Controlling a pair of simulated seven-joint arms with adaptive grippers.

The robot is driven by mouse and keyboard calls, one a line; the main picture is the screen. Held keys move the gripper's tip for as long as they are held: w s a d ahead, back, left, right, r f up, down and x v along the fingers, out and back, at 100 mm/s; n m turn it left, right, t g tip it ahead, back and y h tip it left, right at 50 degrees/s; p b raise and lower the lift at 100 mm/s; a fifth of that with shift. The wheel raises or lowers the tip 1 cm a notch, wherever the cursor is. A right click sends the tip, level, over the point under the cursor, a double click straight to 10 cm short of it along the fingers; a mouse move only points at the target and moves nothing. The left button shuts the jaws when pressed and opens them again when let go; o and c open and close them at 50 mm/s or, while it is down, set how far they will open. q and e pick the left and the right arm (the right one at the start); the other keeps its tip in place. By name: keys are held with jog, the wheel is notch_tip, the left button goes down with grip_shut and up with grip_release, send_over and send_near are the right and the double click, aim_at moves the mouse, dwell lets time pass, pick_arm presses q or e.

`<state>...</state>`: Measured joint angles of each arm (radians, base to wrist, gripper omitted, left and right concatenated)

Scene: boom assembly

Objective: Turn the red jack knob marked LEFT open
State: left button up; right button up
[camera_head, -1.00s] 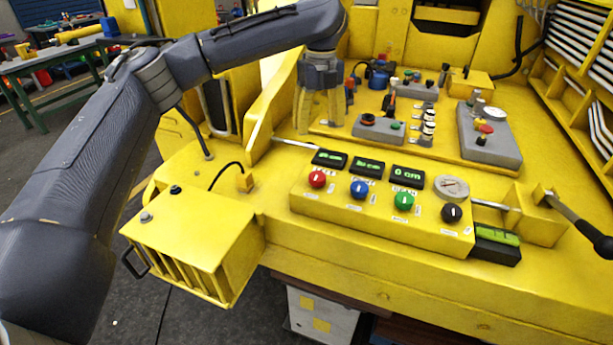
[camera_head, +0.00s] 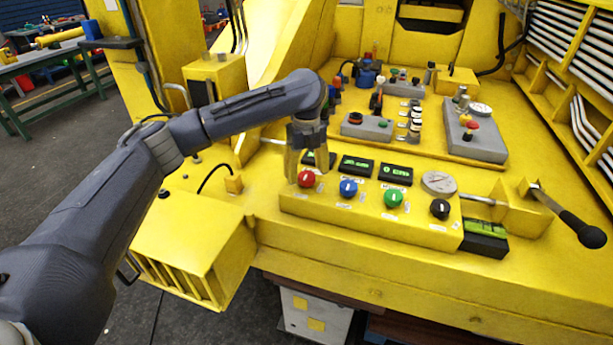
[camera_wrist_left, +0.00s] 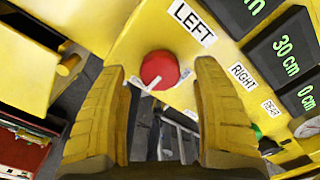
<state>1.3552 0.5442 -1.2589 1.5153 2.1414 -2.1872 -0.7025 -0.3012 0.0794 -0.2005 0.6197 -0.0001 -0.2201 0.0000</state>
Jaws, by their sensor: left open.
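The red knob (camera_head: 306,179) is the leftmost of a row of knobs on the yellow control box. It also shows in the left wrist view as a round red knob (camera_wrist_left: 160,70) with a white pointer line, beside a white label reading LEFT (camera_wrist_left: 192,22). My left gripper (camera_head: 305,172) is over the left end of the box, pointing down. In the left wrist view its two yellowish fingers (camera_wrist_left: 168,80) are apart, with the red knob between and beyond their tips. I cannot tell whether they touch it. The right gripper is not in view.
Blue (camera_head: 348,188), green (camera_head: 393,198) and black (camera_head: 440,208) knobs follow to the right. Dark displays with green digits (camera_head: 356,166) stand behind them; one reads 30 cm in the wrist view. A black-handled lever (camera_head: 580,230) is at far right. Grey switch boxes (camera_head: 367,127) sit behind.

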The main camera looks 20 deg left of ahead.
pick_arm(q)
jog(key=shift+f, duration=0.95)
jog(key=shift+c, duration=0.3)
jog(key=c, duration=1.3)
